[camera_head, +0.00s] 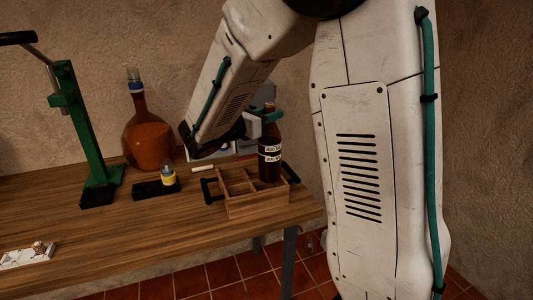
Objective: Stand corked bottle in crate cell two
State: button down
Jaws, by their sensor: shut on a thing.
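A dark brown bottle (269,160) with white label bands stands upright at the right end of the wooden crate (258,206). My gripper (271,117) is shut on its upper part. The bottle's top shows reddish above the jaws, too small to make out a cork. The bottle's foot is hidden by the crate's wall and dividers, so I cannot tell whether it rests on the cell floor. The cells to its left look empty. The crate has dark handles at both ends and sits at the table's right front corner.
A green lever press (75,130) stands at the left, beside a large amber flask (147,138). A small yellow bottle (169,178) stands by a black block (150,189). A white cylinder (202,168) lies behind the crate. A white tray (25,256) is front left; the table's middle is clear.

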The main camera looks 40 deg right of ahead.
aim_at(261, 139)
jog(key=shift+f, duration=3.35)
jog(key=c, duration=1.1)
grip_release()
